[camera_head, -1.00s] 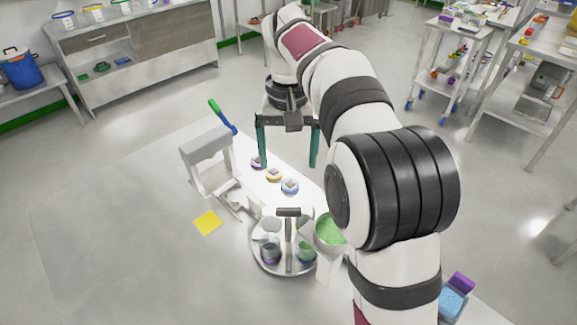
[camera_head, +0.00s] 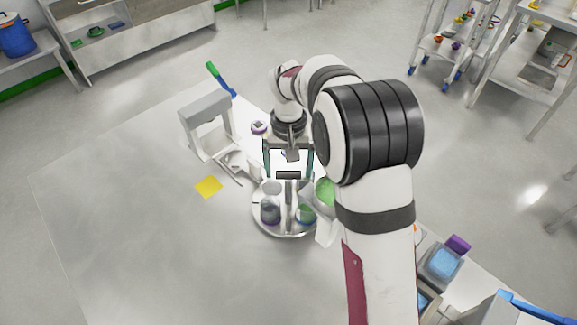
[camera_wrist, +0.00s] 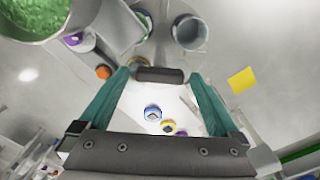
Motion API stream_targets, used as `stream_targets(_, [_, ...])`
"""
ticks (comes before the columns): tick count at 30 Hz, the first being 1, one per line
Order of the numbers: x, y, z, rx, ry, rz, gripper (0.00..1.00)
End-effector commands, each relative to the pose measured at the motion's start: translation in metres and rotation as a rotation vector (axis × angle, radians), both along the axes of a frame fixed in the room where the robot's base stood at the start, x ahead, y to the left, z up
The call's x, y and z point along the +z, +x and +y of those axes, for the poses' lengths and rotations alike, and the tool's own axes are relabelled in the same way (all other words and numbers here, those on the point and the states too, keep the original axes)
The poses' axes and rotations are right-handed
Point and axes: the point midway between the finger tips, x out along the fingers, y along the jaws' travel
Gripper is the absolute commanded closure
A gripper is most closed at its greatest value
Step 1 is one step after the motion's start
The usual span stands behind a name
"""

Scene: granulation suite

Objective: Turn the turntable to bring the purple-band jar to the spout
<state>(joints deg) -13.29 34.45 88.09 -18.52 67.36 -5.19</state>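The round turntable (camera_head: 285,234) carries clear jars around a central post with a dark crossbar handle (camera_head: 288,175). The front left jar (camera_head: 270,210) has grey contents and a purplish tint low down; the front right jar (camera_head: 306,212) has green contents. I cannot tell for sure which has the purple band. More jars behind are partly hidden. My gripper (camera_head: 289,170) is open, pointing down over the turntable's back side. In the wrist view, the crossbar (camera_wrist: 160,75) lies between the teal fingertips, with gaps visible. I cannot make out a spout for certain.
A white stand (camera_head: 205,112) and a yellow square (camera_head: 208,187) are left of the turntable. A bowl of green granules (camera_head: 325,191) is close at its right. The table's left front is clear.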

Motion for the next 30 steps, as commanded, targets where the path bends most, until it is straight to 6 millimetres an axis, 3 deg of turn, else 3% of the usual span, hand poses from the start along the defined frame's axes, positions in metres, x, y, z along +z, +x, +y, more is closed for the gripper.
stream_targets(2, [0.0002,0.0001,0.0,0.0,0.0,0.0,0.18])
stream_targets(15, [0.0006,0.0001,-0.0001,0.0,0.0,-0.001,0.97])
stream_targets(30, [0.0008,0.0001,-0.0002,-0.033,0.0,0.0,1.0])
